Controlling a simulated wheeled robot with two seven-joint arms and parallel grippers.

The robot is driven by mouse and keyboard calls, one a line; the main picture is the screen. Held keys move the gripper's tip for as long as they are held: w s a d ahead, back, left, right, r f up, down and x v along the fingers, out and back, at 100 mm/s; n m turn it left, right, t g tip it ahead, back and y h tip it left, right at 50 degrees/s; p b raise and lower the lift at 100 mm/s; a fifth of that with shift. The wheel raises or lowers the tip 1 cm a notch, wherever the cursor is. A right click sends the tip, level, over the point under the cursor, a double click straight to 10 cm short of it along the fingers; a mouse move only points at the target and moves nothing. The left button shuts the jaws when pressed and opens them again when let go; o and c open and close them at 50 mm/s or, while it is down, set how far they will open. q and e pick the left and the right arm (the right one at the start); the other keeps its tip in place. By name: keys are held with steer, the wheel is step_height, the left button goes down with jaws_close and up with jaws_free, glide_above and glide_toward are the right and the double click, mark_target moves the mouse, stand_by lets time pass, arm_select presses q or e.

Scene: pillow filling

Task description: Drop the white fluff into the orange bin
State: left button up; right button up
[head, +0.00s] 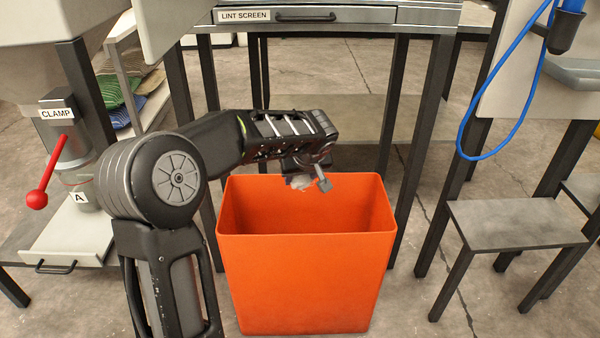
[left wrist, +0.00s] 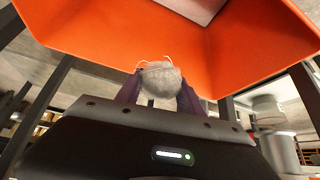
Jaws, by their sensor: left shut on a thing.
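The orange bin (head: 305,285) stands open on the floor in the middle of the head view. My left gripper (head: 310,183) hangs over the bin's back part, around rim height. It is shut on the white fluff (head: 299,182), of which only a small part shows under the gripper in the head view. In the left wrist view the fluff (left wrist: 161,78) is a greyish-white ball between the two fingers, with thin strands sticking out. The bin (left wrist: 100,35) fills the top of that view. My right gripper is in neither view.
A metal frame with a drawer labelled LINT SCREEN (head: 300,16) stands behind the bin. A clamp station with a red-knobbed lever (head: 37,198) is at the left. A small grey table (head: 515,222) and a hanging blue hose (head: 466,140) are at the right.

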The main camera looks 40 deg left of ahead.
arm_select(q)
steer(key=o, duration=1.4)
steer(key=p+v, duration=0.2)
steer(key=v, duration=0.5)
steer(key=shift+s+d+r, duration=0.15)
steer(key=shift+s+r, duration=0.05)
steer(key=shift+r, duration=0.1)
